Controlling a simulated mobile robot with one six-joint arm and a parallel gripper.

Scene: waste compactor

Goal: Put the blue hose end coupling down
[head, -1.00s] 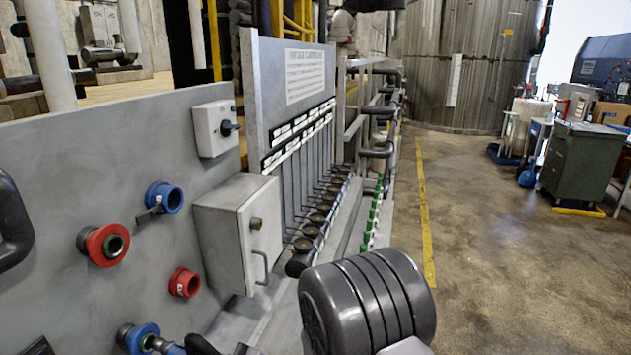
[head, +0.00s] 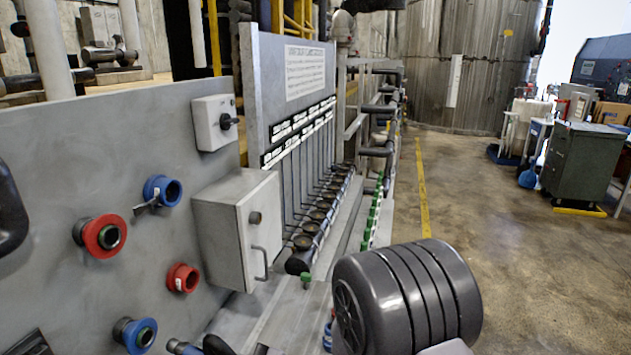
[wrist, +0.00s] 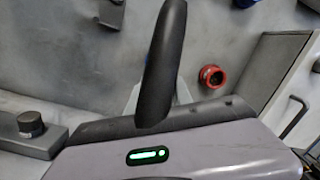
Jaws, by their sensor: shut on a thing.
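The blue hose end coupling (head: 183,347) shows only in part at the bottom edge of the head view, just right of a blue wall port (head: 135,333) and apart from it. My gripper (head: 236,347) is beside it at the same edge, mostly cut off, and is shut on the coupling. In the wrist view a dark finger (wrist: 165,65) stands up in front of the panel. The coupling and the grip itself are hidden there.
The grey panel (head: 60,220) carries a red port (head: 103,236), a smaller red port (head: 182,278) and an upper blue port (head: 162,190). A grey box (head: 238,230) sticks out above the gripper. Open floor (head: 500,230) lies at the right.

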